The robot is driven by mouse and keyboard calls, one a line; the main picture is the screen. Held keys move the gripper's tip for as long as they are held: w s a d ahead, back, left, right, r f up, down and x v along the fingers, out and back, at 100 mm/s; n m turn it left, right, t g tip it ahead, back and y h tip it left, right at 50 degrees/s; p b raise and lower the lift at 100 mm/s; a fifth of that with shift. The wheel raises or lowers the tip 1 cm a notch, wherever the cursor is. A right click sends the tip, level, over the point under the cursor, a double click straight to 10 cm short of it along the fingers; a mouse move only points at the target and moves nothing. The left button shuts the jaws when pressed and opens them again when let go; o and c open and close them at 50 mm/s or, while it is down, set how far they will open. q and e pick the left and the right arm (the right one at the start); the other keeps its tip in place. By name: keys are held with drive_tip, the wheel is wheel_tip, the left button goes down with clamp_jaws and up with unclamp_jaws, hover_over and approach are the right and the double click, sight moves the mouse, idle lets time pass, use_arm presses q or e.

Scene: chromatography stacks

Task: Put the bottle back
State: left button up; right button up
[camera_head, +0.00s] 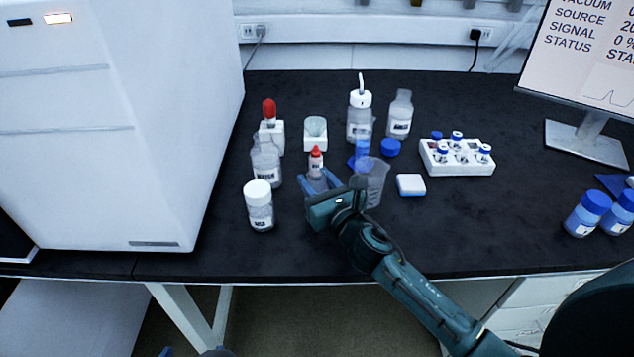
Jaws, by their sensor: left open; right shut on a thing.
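My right gripper (319,186) reaches in from the lower right and is shut on a small clear bottle (316,163) with a red cap and a white label. The bottle is upright between the blue fingers; its lower part is hidden, so I cannot tell whether it touches the table. A white block (315,147) with a clear glass vessel in it stands just behind. Another white block (271,146) at its left holds a red-topped dropper (269,110). Only a blue tip of my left gripper (167,352) shows at the bottom edge, low and away from the bottles; it is open.
A white-capped jar (260,207) and a clear bottle (266,165) stand left of the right gripper. A clear beaker (371,181) is close at its right. A white vial rack (457,159) stands farther right.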

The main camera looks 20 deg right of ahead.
drive_tip(key=shift+f, duration=0.15)
drive_tip(key=o, duration=1.1)
drive_tip(key=shift+r, duration=0.3)
drive_tip(key=s, duration=0.3)
drive_tip(key=s+d, duration=0.1)
drive_tip(key=s, duration=0.3)
drive_tip(key=s+d, duration=0.1)
drive_tip(key=s, duration=0.2)
drive_tip(key=shift+s+f, duration=0.15)
drive_tip(key=shift+f, duration=0.05)
drive_tip(key=shift+s+b, duration=0.3)
drive_tip(key=shift+s, duration=0.1)
drive_tip(key=shift+s+r, duration=0.1)
drive_tip(key=shift+s, duration=0.25)
